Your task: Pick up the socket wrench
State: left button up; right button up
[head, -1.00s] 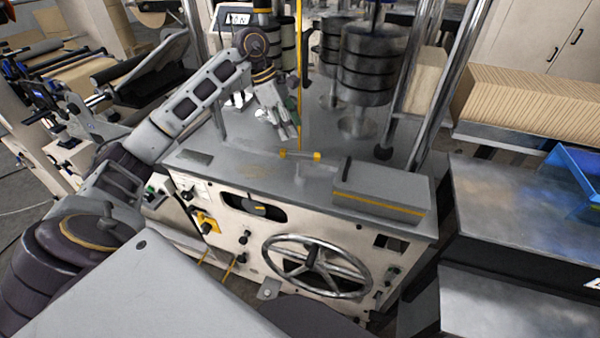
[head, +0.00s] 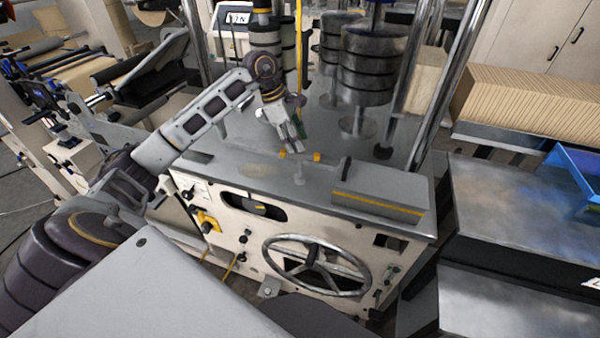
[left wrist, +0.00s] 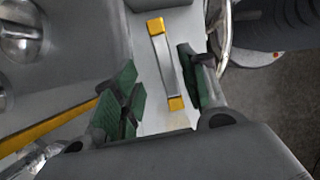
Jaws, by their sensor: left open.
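A grey bar with yellow ends, which I take to be the socket wrench (head: 300,156), is at the top of the machine cabinet (head: 250,172) in the head view. A short grey stem shows below its middle. In the left wrist view the wrench (left wrist: 164,62) lies lengthwise between green finger pads. My left gripper (head: 292,143) is open, pointing down just above the wrench; it also shows in the left wrist view (left wrist: 157,68). I cannot tell whether either pad touches it. My right gripper is not in view.
A grey box with a yellow stripe (head: 380,190) and a black upright handle (head: 345,168) stand right of the wrench. Stacked dark weights (head: 368,65) and chrome columns (head: 432,85) rise behind. A spoked handwheel (head: 315,262) is on the cabinet front.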

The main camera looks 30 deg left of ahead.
aim_at(300, 153)
pick_arm(q)
jog(key=shift+s+d+f+p, duration=0.1)
jog(key=shift+d+f+p, duration=0.15)
jog(key=shift+f, duration=0.4)
jog(key=shift+s+d+f+p, duration=0.1)
jog(key=shift+d+f+p, duration=0.1)
jog(key=shift+f, duration=0.4)
jog(key=shift+x, duration=1.2)
grip_shut()
